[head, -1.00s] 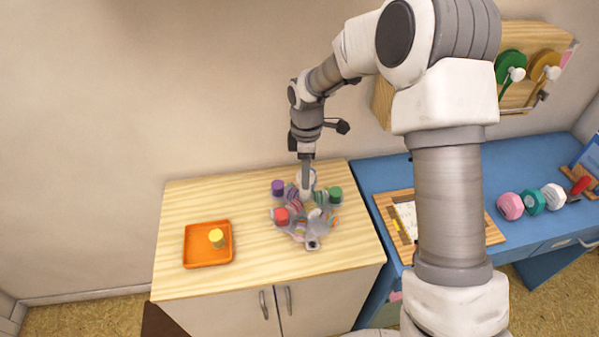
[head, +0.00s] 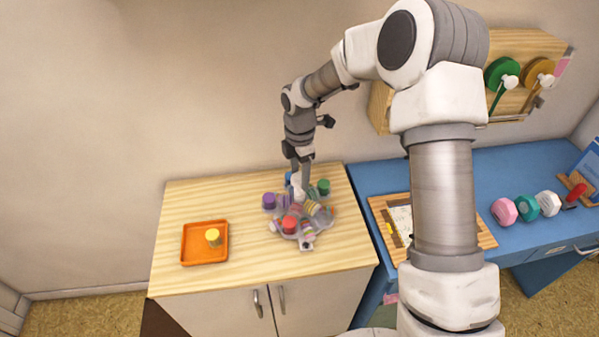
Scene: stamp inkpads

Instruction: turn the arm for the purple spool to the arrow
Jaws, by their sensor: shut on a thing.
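The grey spool holder (head: 276,226) with several arms stands on the right part of the wooden cabinet top. The purple spool (head: 269,201) is at its left side. The red spool (head: 290,224) is at the front, the green spool (head: 323,186) at the back right, and a blue one (head: 289,178) at the back, partly hidden. A small pale tab with a dark mark (head: 307,245) sits at the holder's front edge; I cannot make out whether it is the arrow. My gripper (head: 300,188) points down into the holder's back middle, shut on a pale part of it; its fingertips are unclear.
An orange tray (head: 187,259) with a yellow spool (head: 213,238) lies to the left on the cabinet top (head: 180,205). Bare wood lies between tray and holder. A blue desk (head: 480,170) with a framed board and dumbbells is at the right.

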